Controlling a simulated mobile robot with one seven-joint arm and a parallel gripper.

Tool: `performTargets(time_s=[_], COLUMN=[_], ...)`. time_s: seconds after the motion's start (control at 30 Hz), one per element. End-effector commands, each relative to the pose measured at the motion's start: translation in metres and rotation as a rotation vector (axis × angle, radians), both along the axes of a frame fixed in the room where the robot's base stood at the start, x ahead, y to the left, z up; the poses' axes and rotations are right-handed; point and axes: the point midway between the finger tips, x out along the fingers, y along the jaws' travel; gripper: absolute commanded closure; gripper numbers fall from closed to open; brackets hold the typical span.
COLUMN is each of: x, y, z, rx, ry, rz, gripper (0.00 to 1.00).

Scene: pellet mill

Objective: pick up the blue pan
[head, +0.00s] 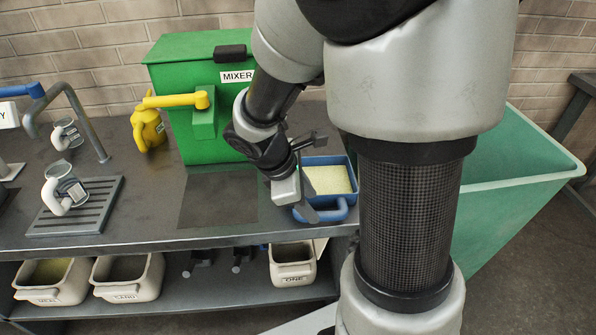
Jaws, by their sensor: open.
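The blue pan (350,172) stands on the grey bench, just right of the green mixer (185,70). It holds a pale yellow, grainy material. Its looped blue handle (334,212) points toward the bench's front edge. My gripper (308,205) is open at the pan's near left side, close to the handle. My arm hides part of the pan's surroundings on the right, and the gripper covers some of its left side. I cannot tell whether the fingers touch the handle.
A yellow jug (148,131) stands left of the mixer. Clear jugs sit farther left, one on a slatted drain tray (98,222). A large green bin (520,185) stands right of the bench. Cream bins, including one marked ONE (292,264), sit on the lower shelf.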

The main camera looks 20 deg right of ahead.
Motion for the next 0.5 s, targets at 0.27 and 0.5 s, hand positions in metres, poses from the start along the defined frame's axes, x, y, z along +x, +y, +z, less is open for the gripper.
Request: performTargets(time_s=[0.27, 0.5], x=[-0.001, -0.001], y=[-0.007, -0.021], z=[-0.019, -0.051], rx=[0.001, 0.000], ry=[0.001, 0.002], rz=[-0.002, -0.002], gripper=[0.58, 0.58])
